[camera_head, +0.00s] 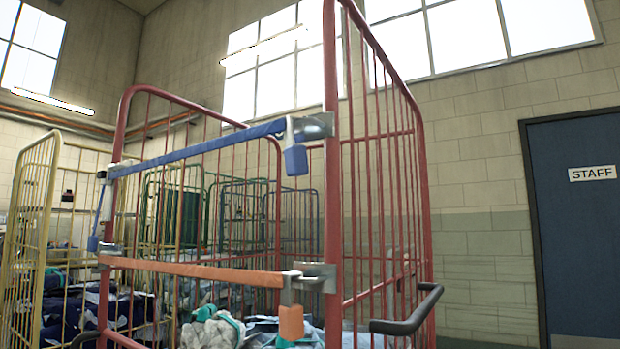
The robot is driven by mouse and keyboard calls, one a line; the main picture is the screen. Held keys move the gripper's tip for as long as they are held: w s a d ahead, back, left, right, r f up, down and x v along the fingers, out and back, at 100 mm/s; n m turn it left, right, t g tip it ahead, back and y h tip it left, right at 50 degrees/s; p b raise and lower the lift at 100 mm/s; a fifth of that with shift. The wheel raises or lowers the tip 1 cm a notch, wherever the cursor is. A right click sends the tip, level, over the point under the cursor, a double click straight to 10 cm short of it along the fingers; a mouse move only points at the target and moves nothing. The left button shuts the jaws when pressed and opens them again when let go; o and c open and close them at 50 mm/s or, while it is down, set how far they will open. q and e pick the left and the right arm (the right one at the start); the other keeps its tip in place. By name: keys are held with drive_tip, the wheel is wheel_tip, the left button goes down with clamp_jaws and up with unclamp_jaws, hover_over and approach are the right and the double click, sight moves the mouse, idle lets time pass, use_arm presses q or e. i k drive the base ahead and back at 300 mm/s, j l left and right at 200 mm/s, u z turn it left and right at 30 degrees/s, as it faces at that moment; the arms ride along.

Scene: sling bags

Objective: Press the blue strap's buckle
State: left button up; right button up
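The blue strap (200,148) runs across the open front of a red roll cage (333,200), sloping up to the right. At its right end a grey metal buckle (291,132) sits beside a bracket (318,126) on the cage's right post. A blue tab (296,161) hangs below the buckle. A thin blue tail (97,228) hangs at the strap's left end. The strap spans the cage from post to post. Neither of my grippers is in view.
An orange strap (200,270) crosses lower down, with its own buckle (290,283) and orange tab (291,322). Cloth bundles (215,330) lie inside the cage. A black handle (410,315) juts out at the right. A yellow cage (30,230) stands left; a blue STAFF door (575,240) is right.

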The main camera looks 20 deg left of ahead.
sight(102, 173)
drive_tip(key=u, duration=1.6)
drive_tip(key=i+j, duration=0.2)
drive_tip(key=j, duration=0.15)
drive_tip(key=i+j+z, duration=0.1)
drive_tip(key=i+j, duration=0.35)
drive_tip(key=j, duration=0.3)
drive_tip(key=i+j+z, duration=0.1)
drive_tip(key=j, duration=0.25)
drive_tip(key=i+j+z, duration=0.1)
drive_tip(key=i+j, duration=0.4)
drive_tip(key=j, duration=0.3)
drive_tip(key=i+j+z, duration=0.1)
drive_tip(key=j, duration=0.3)
drive_tip(key=i+j, duration=0.25)
drive_tip(key=j, duration=0.15)
